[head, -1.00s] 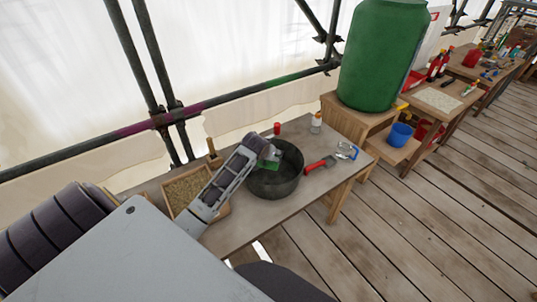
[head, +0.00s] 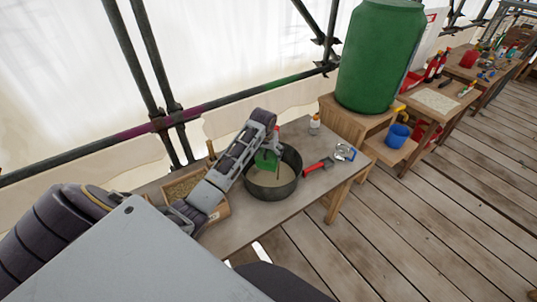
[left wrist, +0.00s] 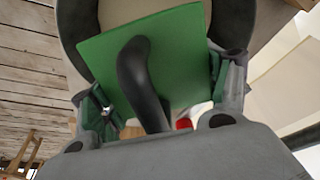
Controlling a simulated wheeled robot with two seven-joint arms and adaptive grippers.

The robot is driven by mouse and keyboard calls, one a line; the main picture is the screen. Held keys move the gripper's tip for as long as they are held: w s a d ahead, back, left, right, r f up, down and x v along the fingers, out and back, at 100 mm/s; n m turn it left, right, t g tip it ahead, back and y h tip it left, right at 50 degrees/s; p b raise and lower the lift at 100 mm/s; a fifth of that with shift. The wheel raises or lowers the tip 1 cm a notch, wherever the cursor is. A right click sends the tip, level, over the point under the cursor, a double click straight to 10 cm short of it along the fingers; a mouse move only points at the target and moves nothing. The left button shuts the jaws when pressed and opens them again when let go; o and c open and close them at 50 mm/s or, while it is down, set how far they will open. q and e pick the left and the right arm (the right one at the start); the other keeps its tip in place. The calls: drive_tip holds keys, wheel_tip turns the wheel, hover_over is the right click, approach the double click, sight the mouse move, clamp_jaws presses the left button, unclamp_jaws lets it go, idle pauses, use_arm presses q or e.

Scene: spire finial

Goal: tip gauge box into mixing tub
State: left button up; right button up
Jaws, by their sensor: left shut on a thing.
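The green gauge box (head: 265,160) is held over the dark round mixing tub (head: 272,190) and looks tilted. In the left wrist view the box (left wrist: 185,55) shows as a green panel with a black curved handle (left wrist: 140,75), and the tub's dark rim curves behind it. My left gripper (head: 272,148) is shut on the gauge box; its fingers also show in the left wrist view (left wrist: 165,95). Pale, sandy material lies in the tub. The inside of the box is hidden. My right gripper is not in view.
A wooden tray of grainy material (head: 185,187) stands left of the tub, partly behind my arm. A red-handled tool (head: 318,165), a white bottle (head: 314,126) and a blue-and-metal item (head: 344,152) lie to the right. A large green barrel (head: 380,60) stands beyond.

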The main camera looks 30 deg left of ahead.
use_arm(q)
drive_tip(key=shift+w+a+r+g+h, duration=0.1)
drive_tip(key=shift+w+r+g+h, duration=0.15)
drive_tip(key=shift+g, duration=0.3)
drive_tip(key=shift+w+a+r+g+h, duration=0.15)
drive_tip(key=shift+w+g, duration=0.2)
drive_tip(key=shift+g, duration=0.2)
drive_tip(key=shift+w+a+r+g+h, duration=0.15)
drive_tip(key=shift+w+g, duration=0.15)
drive_tip(key=shift+g, duration=0.4)
drive_tip(key=shift+w+d+g+h, duration=0.15)
drive_tip(key=shift+w+g, duration=0.15)
drive_tip(key=shift+g, duration=0.4)
